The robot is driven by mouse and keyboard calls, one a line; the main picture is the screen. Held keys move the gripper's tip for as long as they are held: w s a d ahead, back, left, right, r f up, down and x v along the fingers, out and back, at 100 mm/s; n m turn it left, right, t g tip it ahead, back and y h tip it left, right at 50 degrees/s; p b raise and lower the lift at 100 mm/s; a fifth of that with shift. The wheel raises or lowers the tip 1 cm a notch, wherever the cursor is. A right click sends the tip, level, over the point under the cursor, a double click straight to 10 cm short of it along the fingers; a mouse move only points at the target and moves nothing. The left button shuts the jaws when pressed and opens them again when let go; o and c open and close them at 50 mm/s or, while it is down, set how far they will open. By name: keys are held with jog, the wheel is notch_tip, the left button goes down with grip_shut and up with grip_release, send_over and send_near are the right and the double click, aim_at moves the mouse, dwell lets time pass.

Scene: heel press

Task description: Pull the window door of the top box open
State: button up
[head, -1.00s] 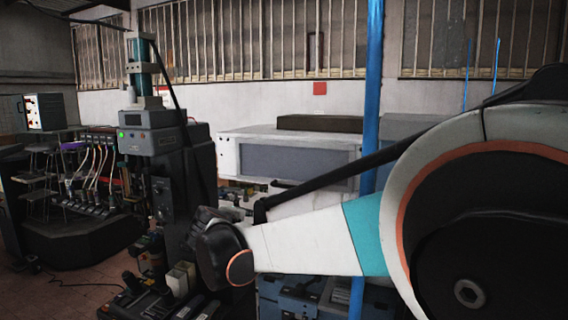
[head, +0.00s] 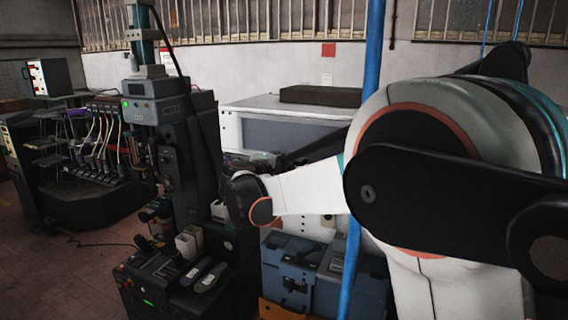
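A small box (head: 48,77) with a light front and dark sides sits on top of the dark machine at the far left in the head view. A larger white box with a grey window panel (head: 285,134) stands behind my arm, its lower part hidden. I cannot tell for sure which one the task calls the top box. No open door shows on either. My arm reaches from the right toward the middle, ending in view at a dark joint with an orange ring. My gripper cannot be made out; it is out of sight beyond this joint.
A tall dark press (head: 160,115) with a green light stands left of my arm's visible end. A blue pole (head: 366,110) rises just beside my arm. Blue-grey cases (head: 289,270) are below it. Tiled floor (head: 60,285) is open at the lower left.

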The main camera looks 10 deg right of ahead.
aim_at(287, 162)
jog(key=shift+x, duration=2.35)
grip_shut()
